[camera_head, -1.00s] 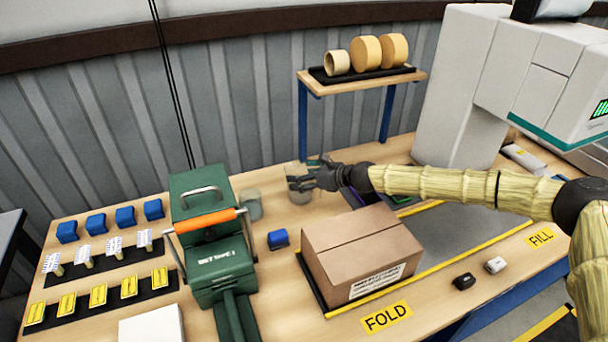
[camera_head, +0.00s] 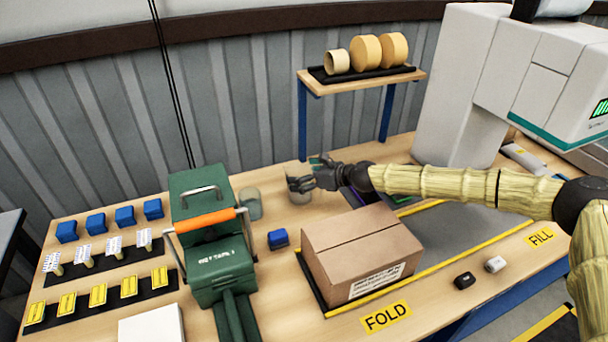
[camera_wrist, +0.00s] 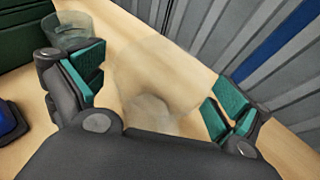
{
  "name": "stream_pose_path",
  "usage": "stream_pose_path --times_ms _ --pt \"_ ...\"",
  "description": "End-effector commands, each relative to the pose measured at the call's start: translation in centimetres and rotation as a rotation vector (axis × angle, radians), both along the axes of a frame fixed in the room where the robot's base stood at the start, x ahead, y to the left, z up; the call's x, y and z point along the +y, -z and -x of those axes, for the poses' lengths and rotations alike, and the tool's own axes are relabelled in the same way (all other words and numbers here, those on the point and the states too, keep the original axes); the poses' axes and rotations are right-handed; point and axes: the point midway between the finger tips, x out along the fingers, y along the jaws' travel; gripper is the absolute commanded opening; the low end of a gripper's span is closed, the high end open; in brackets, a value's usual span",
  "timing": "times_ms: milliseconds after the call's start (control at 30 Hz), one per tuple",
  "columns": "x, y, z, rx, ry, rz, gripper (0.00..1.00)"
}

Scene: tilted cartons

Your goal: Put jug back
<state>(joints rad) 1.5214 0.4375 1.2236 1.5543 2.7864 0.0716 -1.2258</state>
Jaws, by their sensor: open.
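A clear, see-through jug (camera_head: 297,192) stands on the bench right of the green machine, partly hidden by my gripper. My gripper (camera_head: 304,178) reaches in from the right at the jug. In the wrist view the fingers of my gripper (camera_wrist: 155,90) are spread apart with teal pads, and the faint jug (camera_wrist: 150,75) shows between them. I cannot tell whether either pad touches it. A second see-through, grey-green vessel (camera_head: 250,204) stands to the left, beside the machine; it also shows in the wrist view (camera_wrist: 70,32).
The green machine (camera_head: 222,274) with an orange handle stands left. A blue block (camera_head: 278,239) and a brown carton (camera_head: 362,252) are in front of the jug. A small shelf (camera_head: 400,80) with tape rolls stands behind. The bench between jug and wall is clear.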

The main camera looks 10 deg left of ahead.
Motion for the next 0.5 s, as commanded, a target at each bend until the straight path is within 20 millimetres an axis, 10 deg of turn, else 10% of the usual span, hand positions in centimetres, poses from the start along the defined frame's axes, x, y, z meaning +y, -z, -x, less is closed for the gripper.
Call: stream_pose_path --times_ms 500 --pt "-6.7 -2.7 2.4 -0.002 0.002 0.0 1.0"
